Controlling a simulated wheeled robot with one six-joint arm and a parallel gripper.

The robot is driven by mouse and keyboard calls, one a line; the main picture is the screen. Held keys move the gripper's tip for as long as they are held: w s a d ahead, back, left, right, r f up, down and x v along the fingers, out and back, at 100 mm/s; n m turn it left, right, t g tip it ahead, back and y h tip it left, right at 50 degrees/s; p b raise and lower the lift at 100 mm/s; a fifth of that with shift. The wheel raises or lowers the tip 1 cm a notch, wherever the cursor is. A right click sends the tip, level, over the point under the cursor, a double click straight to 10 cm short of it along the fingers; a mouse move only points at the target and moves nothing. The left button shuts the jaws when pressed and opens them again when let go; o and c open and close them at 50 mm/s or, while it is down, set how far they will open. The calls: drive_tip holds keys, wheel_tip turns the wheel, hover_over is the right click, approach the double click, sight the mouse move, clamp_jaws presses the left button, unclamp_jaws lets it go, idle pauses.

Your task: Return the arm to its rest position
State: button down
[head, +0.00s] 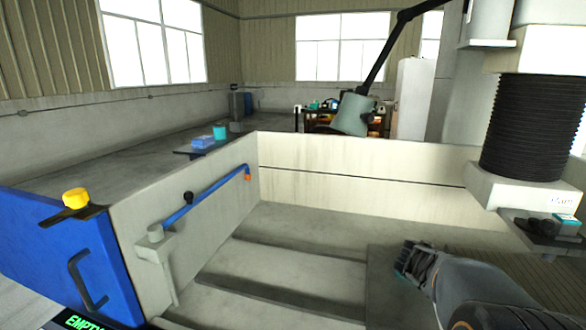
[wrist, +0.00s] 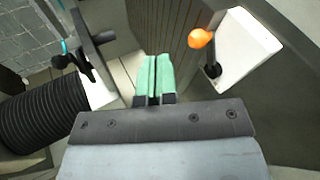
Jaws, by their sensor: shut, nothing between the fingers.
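My gripper (head: 408,262) is at the lower right of the head view, over the grey work tank, with my arm reaching in from the bottom right corner. In the wrist view my gripper (wrist: 154,78) has two green finger pads side by side, closed together with nothing between them. The fingers look clear of everything around them, though exact distances are hard to tell.
Black bellows (head: 528,128) hang at the right, also in the wrist view (wrist: 40,118). An orange-knobbed lever (wrist: 201,38) stands near a white plate (wrist: 247,45). A blue pipe (head: 205,197) runs along the tank's left wall. A lamp (head: 353,114) hangs behind.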

drive_tip(key=s+a+t+y+p, duration=0.2)
drive_tip(key=a+y, duration=0.4)
drive_tip(key=a, duration=0.8)
drive_tip(key=s+a+t+y+p, duration=0.2)
drive_tip(key=s+a+y, duration=0.3)
drive_tip(key=a, duration=0.8)
drive_tip(key=shift+a+r+t+y, duration=0.3)
drive_tip(key=shift+a+t+y, duration=0.1)
drive_tip(key=shift+y, duration=0.1)
